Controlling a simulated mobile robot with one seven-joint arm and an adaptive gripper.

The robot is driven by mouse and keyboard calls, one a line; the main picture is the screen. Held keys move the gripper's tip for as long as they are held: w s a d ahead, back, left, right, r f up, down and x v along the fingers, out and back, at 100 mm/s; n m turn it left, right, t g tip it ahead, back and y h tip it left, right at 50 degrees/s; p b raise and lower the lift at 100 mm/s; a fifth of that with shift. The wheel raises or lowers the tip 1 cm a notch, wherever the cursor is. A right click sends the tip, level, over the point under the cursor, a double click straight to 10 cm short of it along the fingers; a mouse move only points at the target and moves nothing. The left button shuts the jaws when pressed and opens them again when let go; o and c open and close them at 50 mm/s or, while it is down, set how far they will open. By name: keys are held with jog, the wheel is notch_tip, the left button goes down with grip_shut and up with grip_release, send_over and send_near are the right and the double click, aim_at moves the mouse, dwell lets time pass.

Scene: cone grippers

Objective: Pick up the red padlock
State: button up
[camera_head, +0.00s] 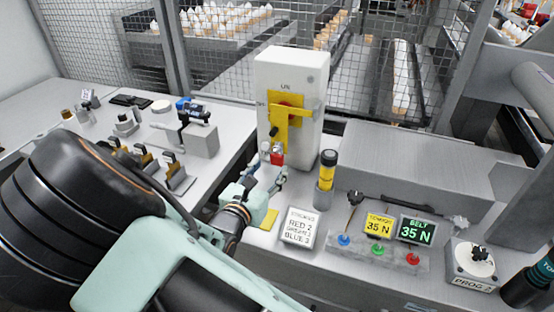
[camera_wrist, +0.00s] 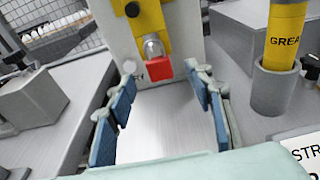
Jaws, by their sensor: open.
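The red padlock (camera_head: 277,158) hangs low on the front of a white box (camera_head: 305,70) with a yellow plate and handle. In the wrist view the padlock (camera_wrist: 152,69) shows a red body with a silver part above it, just under the yellow plate (camera_wrist: 145,25). My gripper (camera_head: 266,172) is in front of the box, reaching toward the padlock. In the wrist view my gripper (camera_wrist: 158,95) is open and empty, with blue pads left and right. The padlock appears beyond the fingertips, roughly midway between them; no contact shows.
A grease tube (camera_head: 327,170) stands in a grey holder right of my gripper. A sign (camera_head: 300,228) and a button panel (camera_head: 380,246) lie further right. A grey block (camera_head: 197,139) stands left. A wire mesh fence (camera_head: 220,80) closes the back.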

aim_at(276, 158)
jog(key=x, duration=0.5)
jog(key=shift+w+b, duration=0.2)
jog(key=shift+b, duration=0.1)
jog(key=c, duration=1.3)
